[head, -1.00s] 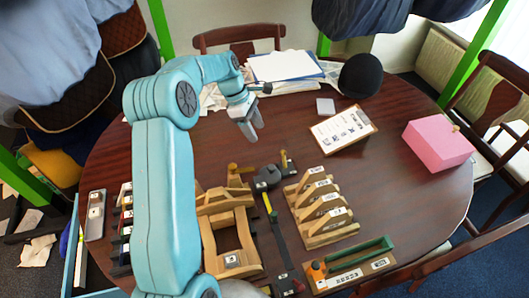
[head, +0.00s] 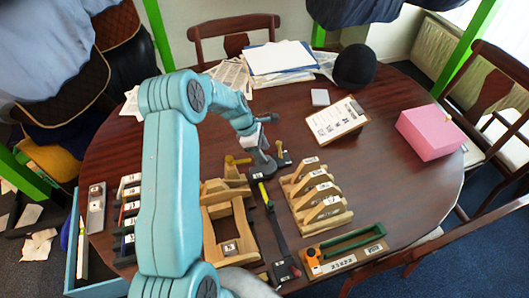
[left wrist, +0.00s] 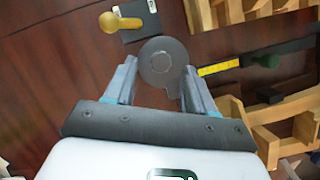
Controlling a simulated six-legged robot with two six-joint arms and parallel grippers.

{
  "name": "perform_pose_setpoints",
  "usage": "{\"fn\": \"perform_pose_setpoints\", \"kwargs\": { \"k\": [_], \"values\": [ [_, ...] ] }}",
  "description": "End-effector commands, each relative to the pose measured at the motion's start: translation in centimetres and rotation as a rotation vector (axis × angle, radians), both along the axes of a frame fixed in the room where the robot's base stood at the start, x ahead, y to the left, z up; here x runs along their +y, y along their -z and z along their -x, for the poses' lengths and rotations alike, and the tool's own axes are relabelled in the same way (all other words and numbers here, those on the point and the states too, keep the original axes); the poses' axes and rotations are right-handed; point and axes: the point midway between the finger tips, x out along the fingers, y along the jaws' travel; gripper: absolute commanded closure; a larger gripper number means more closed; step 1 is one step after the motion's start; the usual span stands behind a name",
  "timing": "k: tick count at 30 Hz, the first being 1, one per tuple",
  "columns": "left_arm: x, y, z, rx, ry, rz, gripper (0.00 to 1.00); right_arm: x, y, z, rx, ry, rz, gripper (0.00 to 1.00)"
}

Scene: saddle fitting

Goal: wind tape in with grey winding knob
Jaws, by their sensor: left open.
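The round dark grey tape reel, with its grey winding knob on top, (left wrist: 162,62) lies between my open left gripper's fingers (left wrist: 158,85) in the left wrist view. The fingers stand on either side, apart from it. In the head view the left gripper (head: 259,152) is over the reel (head: 261,170) and hides part of it. A short yellow tape (head: 265,195) runs from the reel; it also shows in the left wrist view (left wrist: 218,66). A dark strip (head: 279,235) continues toward the front. My right gripper is not in view.
A dark plate with a yellow peg (head: 282,155) stands close beside the reel. A slotted wooden rack (head: 318,205) is to the right and a wooden frame (head: 232,240) to the left. A pink box (head: 430,133) and clipboard (head: 336,122) lie farther off.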

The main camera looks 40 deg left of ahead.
Motion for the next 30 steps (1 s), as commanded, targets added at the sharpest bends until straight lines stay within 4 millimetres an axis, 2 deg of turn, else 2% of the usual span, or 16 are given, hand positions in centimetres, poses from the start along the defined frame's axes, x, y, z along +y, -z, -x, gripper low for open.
{"fn": "perform_pose_setpoints", "kwargs": {
  "k": [6,14,15,20,30],
  "values": [
    [-0.7,1.8,-0.5,-0.001,0.001,-0.001,0.46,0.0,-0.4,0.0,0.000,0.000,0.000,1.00],
    [-0.7,2.1,-0.5,-0.001,0.001,-0.001,0.46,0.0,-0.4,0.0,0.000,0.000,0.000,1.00],
    [-0.7,2.1,-0.5,-0.001,0.001,-0.001,0.49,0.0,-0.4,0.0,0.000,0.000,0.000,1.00],
    [-0.7,2.0,-0.5,-0.001,0.001,-0.001,1.00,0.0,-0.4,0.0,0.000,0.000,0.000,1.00],
    [-0.6,2.1,-0.6,-0.002,0.042,-0.001,1.00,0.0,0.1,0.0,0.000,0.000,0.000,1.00]
  ]
}}
